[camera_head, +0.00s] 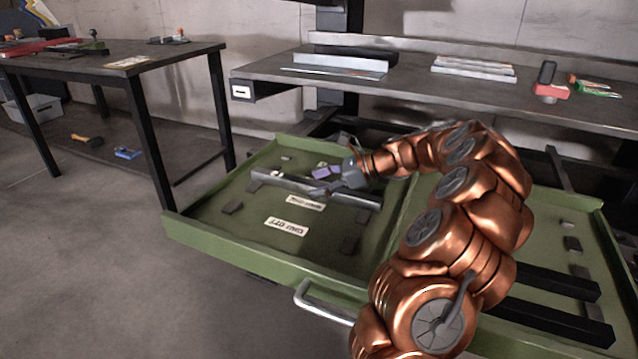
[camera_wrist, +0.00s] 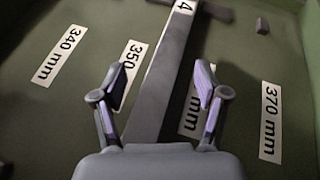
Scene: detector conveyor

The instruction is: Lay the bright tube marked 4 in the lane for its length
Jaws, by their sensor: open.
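A grey square tube marked 4 (camera_wrist: 163,80) lies between the label 350 mm (camera_wrist: 130,72) and a label whose number is hidden by my right finger; only its "mm" shows. The tube looks dull grey here. In the head view the tube (camera_head: 283,183) lies across the left part of a green drawer (camera_head: 188,232). My gripper (camera_wrist: 160,85) is open, with one finger on each side of the tube and a gap to each. It also shows over the tube in the head view (camera_head: 325,181). My palm hides the tube's near end.
Labels 340 mm (camera_wrist: 60,55) and 370 mm (camera_wrist: 270,120) lie to either side. Small dark blocks (camera_head: 350,244) sit on the drawer floor. Dark bars (camera_head: 545,280) lie in the drawer's right part. A shelf (camera_head: 480,92) stands behind, a bench (camera_head: 105,60) to the left.

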